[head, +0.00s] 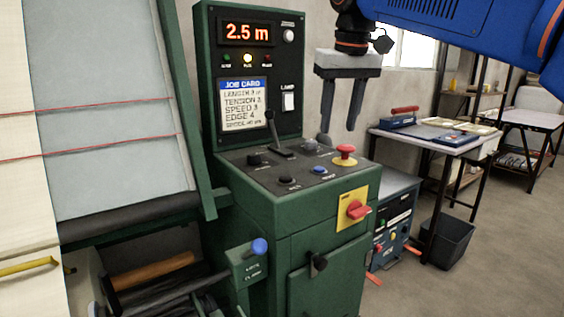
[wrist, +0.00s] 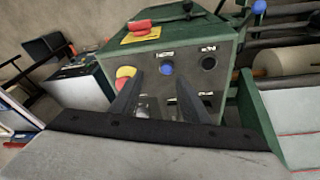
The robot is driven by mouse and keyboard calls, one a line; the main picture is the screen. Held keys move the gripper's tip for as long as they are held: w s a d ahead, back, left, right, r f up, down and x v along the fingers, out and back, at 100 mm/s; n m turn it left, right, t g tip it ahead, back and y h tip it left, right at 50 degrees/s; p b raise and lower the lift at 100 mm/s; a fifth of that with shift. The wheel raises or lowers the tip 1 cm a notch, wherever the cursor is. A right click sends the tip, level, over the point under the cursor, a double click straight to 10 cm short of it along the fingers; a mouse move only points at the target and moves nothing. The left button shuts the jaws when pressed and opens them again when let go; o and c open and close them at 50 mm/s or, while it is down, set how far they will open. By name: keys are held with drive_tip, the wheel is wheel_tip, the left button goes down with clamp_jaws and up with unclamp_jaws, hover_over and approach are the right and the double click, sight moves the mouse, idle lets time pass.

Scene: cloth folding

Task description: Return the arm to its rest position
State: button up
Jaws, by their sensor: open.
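My gripper (head: 340,130) hangs from my blue arm (head: 450,25) in the upper right of the head view. Its two dark fingers point down and stand apart, with nothing between them. In the head view it shows in front of the right side of the green control console (head: 330,240), above the red mushroom button (head: 345,152). In the wrist view the fingers (wrist: 158,98) reach toward the console panel, with the red and yellow button (wrist: 124,77) beside the left finger. I cannot tell the exact gap between fingertips and panel.
The console has a lit display reading 2.5 m (head: 246,32), a job card (head: 243,104), a black lever (head: 275,135) and a blue button (head: 319,170). A framed grey cloth (head: 105,120) with red lines stands at left. A workbench (head: 430,138) and bin (head: 447,240) stand at right.

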drive_tip(key=s+d+f+m, duration=0.1)
drive_tip(key=s+d+f, duration=0.4)
drive_tip(key=s+f, duration=0.3)
drive_tip(key=s+d+f+m+t, duration=0.1)
drive_tip(key=s+d+f, duration=0.5)
drive_tip(key=f, duration=0.9)
drive_tip(key=s+d+f+m+t, duration=0.1)
drive_tip(key=s+d+f, duration=0.4)
drive_tip(key=s+f, duration=0.5)
wheel_tip(320, 180, down, 2)
drive_tip(key=shift+s+d+f, duration=0.1)
drive_tip(key=shift+s+d, duration=0.1)
drive_tip(key=shift+s, duration=0.1)
